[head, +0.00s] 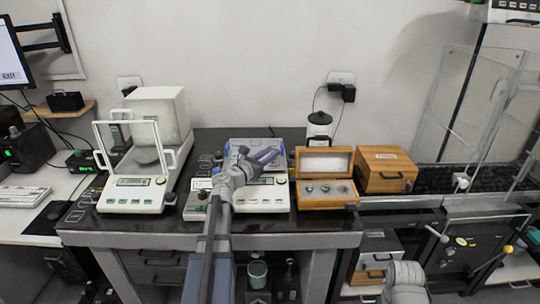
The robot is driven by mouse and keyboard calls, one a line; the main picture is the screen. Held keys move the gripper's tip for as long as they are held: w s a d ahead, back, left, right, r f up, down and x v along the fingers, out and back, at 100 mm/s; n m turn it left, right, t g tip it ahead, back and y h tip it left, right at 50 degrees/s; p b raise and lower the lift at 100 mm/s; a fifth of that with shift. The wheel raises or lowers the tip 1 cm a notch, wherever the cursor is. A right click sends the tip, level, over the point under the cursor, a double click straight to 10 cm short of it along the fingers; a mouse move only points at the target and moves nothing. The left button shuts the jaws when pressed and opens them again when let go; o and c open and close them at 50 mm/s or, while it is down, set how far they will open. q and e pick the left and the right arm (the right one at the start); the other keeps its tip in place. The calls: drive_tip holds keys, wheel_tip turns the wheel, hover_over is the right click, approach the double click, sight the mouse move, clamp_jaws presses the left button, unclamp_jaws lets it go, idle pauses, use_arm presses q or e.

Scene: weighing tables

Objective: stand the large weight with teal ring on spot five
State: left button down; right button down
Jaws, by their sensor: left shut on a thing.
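My left gripper (265,157) is over the middle balance (262,199), in front of its blue-grey top part (243,150). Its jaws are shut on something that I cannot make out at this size. I cannot pick out a teal ring anywhere. An open wooden box (326,202) to the right of the gripper holds small metal weights (325,187) in a row. Their ring colours are too small to tell. Small dark marked pads (83,204) lie at the table's left end, but I cannot read which is spot five.
A balance with a glass draft shield (137,195) stands left on the dark table. A closed wooden box (386,170) sits right of the open one. A jar-like device (319,127) stands behind. A clear enclosure (485,110) is at the far right. The front table strip is narrow.

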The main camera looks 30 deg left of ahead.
use_arm(q)
drive_tip(key=c, duration=0.6)
unclamp_jaws()
drive_tip(key=shift+c, duration=0.2)
drive_tip(key=shift+s+r, duration=0.1)
drive_tip(key=shift+s, duration=0.1)
drive_tip(key=s+a, duration=0.1)
drive_tip(key=s, duration=1)
drive_tip(key=shift+s+a, duration=0.25)
drive_tip(key=shift+s, duration=0.05)
